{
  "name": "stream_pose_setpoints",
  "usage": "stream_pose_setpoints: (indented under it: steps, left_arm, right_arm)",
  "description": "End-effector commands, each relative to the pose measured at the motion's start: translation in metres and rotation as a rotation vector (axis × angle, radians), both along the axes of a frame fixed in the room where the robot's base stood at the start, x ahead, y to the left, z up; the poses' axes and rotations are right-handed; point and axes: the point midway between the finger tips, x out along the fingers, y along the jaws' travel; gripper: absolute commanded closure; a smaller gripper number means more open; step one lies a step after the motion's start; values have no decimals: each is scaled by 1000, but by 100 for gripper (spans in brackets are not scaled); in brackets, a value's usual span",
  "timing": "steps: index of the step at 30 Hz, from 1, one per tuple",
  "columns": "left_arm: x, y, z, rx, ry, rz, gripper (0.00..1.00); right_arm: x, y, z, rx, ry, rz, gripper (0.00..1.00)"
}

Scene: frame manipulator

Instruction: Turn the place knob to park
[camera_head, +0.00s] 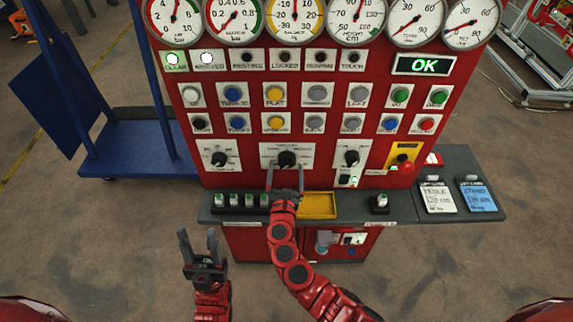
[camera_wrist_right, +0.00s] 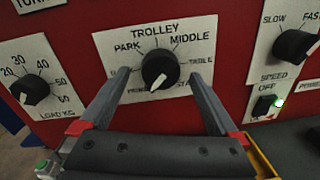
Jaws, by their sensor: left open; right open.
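The place knob (camera_wrist_right: 160,70) is a black knob on a white plate (camera_wrist_right: 190,40) headed TROLLEY, with PARK at upper left, MIDDLE at upper right and TABLE at right. Its white mark is on the lower side, not toward PARK. The lower labels are partly hidden by my fingers. In the head view the knob (camera_head: 286,159) is on the red panel. My right gripper (camera_head: 285,170) is open just in front of and below it; in the wrist view its fingers (camera_wrist_right: 160,75) spread on either side, apart from the knob. My left gripper (camera_head: 198,240) is open and empty, low at left.
The load knob (camera_wrist_right: 34,89) is left of the place knob and the speed knob (camera_wrist_right: 295,45) right. A grey shelf (camera_head: 345,208) below holds a yellow tray (camera_head: 318,204). A red emergency button (camera_head: 407,168) is at right. The display (camera_head: 424,65) reads OK.

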Motion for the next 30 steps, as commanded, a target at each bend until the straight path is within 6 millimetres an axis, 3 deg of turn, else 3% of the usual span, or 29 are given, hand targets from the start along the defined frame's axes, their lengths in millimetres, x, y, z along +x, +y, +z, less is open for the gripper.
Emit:
stream_pose_setpoints:
  steps: [6,15,30]
  left_arm:
    - [0,0,1,0,0,0,50]
    - [0,0,1,0,0,0,50]
    - [0,0,1,0,0,0,50]
  right_arm:
    - [15,-2,0,2,0,-3,3]
    - [17,-1,-1,2,1,-2,3]
    - [16,-2,-1,1,2,-2,89]
